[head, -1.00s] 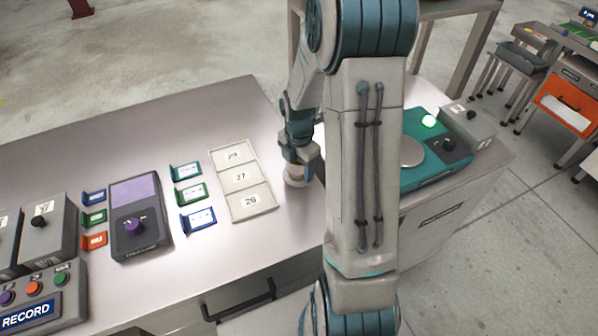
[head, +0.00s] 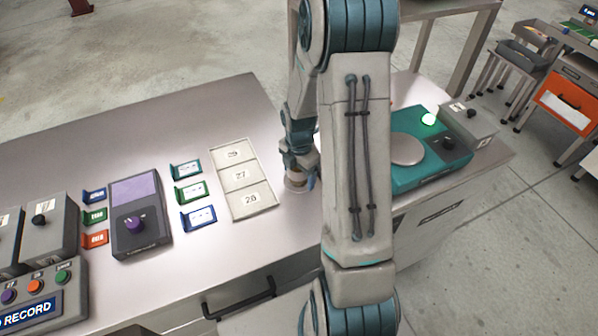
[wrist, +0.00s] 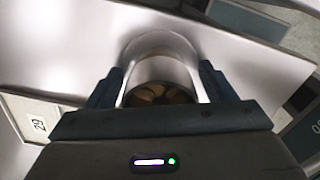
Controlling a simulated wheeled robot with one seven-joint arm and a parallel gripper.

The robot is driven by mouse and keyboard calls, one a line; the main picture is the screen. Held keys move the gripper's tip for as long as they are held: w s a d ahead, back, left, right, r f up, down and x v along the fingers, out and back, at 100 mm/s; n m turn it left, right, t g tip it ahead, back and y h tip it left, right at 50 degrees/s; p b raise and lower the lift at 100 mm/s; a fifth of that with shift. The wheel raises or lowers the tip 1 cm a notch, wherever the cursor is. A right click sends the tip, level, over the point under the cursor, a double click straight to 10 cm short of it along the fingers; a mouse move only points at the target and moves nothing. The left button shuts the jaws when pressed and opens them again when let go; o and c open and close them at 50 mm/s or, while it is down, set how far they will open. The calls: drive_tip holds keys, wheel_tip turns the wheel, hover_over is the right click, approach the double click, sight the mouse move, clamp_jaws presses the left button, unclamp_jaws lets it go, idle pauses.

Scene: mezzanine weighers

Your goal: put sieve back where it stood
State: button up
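The sieve (wrist: 165,62) shows in the wrist view as a pale, shiny round-walled vessel with brown round shapes inside its near end. My gripper (wrist: 163,85) has one dark finger on each side of it, and both appear to touch its wall. In the head view my gripper (head: 298,168) points down at the counter, just right of the numbered tray. The sieve (head: 296,183) shows there only as a small pale round shape under the fingers, at or just above the counter top. My arm hides part of the counter beside it.
The numbered tray (head: 275,207) has three compartments and lies left of my gripper. Coloured label holders (head: 190,192) and a purple-topped device (head: 137,190) stand further left. A teal scale (head: 425,178) with a round plate stands right of my arm. The counter's back middle is clear.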

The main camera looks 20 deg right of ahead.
drive_tip(key=shift+r, duration=0.15)
wheel_tip(320, 180, up, 12)
drive_tip(key=shift+f+b, duration=0.25)
drive_tip(key=shift+b, duration=0.05)
drive_tip(key=shift+s+a+r, duration=0.15)
drive_tip(key=shift+a+r, duration=0.05)
drive_tip(key=shift+r, duration=0.4)
drive_tip(key=s+a+r+m+t, duration=0.1)
drive_tip(key=s+a+r+m, duration=0.3)
drive_tip(key=s+m, duration=0.4)
drive_tip(key=s+a+r+m+t, duration=0.2)
drive_tip(key=s+a+r+m, duration=0.3)
drive_tip(key=s+m, duration=0.4)
drive_tip(key=shift+r+m, duration=0.65)
drive_tip(key=shift+m, duration=1.75)
